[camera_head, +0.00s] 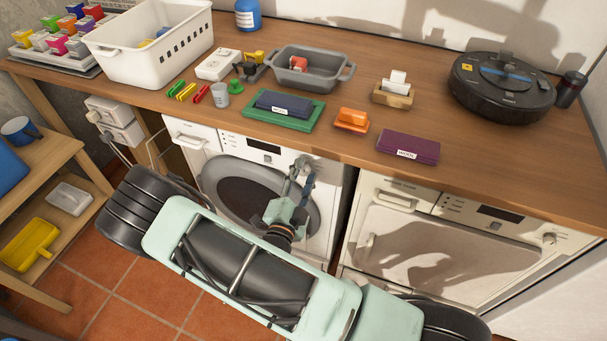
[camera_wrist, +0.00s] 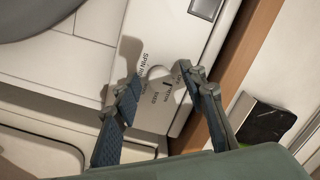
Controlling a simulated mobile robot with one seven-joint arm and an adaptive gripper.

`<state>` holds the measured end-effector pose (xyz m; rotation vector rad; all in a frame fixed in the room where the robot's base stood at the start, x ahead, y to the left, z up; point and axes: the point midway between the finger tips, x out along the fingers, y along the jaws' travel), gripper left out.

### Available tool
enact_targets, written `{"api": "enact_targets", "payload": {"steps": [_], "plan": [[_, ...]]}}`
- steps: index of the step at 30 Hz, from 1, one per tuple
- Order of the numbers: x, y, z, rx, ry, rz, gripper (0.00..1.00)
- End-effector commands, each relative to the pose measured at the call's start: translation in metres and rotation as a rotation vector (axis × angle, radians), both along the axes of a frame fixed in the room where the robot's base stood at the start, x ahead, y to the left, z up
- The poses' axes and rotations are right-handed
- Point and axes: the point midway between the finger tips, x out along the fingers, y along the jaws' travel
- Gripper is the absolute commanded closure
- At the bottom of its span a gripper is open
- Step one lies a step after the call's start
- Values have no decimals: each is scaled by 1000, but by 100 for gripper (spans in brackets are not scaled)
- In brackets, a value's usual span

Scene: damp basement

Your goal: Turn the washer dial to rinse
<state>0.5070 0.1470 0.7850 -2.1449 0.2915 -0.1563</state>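The white washer (camera_head: 185,135) stands under the counter, with its dark round door (camera_head: 240,200) partly hidden behind my arm. In the wrist view its pale round dial (camera_wrist: 158,74) sits on the light control panel (camera_wrist: 180,45), with small printed labels around it. One label seems to read SPIN; the others and the dial's exact setting are hard to read. My gripper (camera_wrist: 160,77) is open, its two fingertips on either side of the dial with a visible spread; I cannot tell whether they touch it. In the head view my gripper (camera_head: 301,168) is at the panel's right end and hides the dial.
The wooden counter edge (camera_wrist: 245,65) runs close beside the panel. A second white appliance (camera_head: 450,225) stands to the right.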

Motion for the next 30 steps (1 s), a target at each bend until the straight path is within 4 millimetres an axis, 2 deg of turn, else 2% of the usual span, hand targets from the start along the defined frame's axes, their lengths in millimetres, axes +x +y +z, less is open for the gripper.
{"api": "enact_targets", "payload": {"steps": [5,15,23,30], "plan": [[0,0,0,0,0,0,62],[0,0,0,0,1,-1,100],[0,0,0,15,-5,-1,100],[0,0,-1,110,-40,0,100]]}}
